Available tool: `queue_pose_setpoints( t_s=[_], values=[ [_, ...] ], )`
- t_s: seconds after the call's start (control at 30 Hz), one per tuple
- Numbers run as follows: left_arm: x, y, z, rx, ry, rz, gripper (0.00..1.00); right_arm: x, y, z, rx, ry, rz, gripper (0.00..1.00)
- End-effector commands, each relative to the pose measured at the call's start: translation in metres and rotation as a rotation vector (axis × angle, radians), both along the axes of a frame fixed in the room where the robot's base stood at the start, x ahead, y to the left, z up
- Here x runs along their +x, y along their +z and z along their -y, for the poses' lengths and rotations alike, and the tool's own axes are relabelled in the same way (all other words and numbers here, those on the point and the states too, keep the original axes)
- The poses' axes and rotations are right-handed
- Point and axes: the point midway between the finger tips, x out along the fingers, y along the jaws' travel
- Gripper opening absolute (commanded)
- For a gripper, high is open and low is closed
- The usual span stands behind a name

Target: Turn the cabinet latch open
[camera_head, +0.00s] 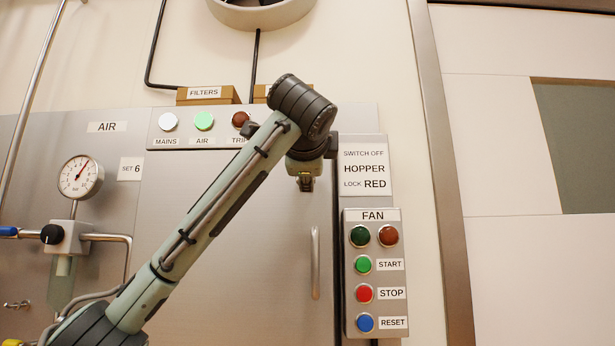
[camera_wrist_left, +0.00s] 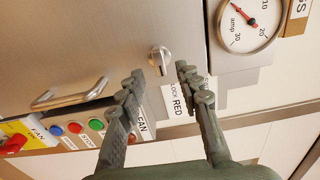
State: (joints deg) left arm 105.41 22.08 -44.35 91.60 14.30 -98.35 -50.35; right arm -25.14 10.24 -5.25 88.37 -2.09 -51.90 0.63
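The cabinet latch (camera_wrist_left: 160,59) is a small silver turn-knob on the grey cabinet door (camera_wrist_left: 105,38). In the left wrist view it lies just ahead of and between the fingertips of my left gripper (camera_wrist_left: 159,73). The fingers are apart with nothing held. I cannot tell whether they touch the latch. In the head view my left gripper (camera_head: 306,183) points at the upper right of the cabinet door (camera_head: 250,240), and the latch is hidden behind it. My right gripper is in neither view.
A vertical bar handle (camera_head: 316,262) is on the door below the gripper. The fan button panel (camera_head: 373,335) stands to its right, under the hopper sign (camera_head: 364,168). An amp gauge (camera_wrist_left: 245,24) is near the latch. The air gauge (camera_head: 81,177) and pipework are at left.

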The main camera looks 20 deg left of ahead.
Motion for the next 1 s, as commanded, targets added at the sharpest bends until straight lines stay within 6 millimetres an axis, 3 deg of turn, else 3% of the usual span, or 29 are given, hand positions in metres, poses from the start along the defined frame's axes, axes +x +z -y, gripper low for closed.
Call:
queue_pose_setpoints(
  t_s=[0.2,0.4,1.0],
  values=[
    [-0.045,0.001,0.014,0.001,-0.003,0.004,0.34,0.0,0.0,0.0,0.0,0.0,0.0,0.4],
    [-0.069,0.0,0.02,0.0,-0.002,0.001,0.34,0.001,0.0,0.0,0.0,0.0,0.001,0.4],
    [-0.073,0.0,0.021,0.0,-0.001,0.0,0.34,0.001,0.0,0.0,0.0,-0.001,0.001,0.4]
  ],
)
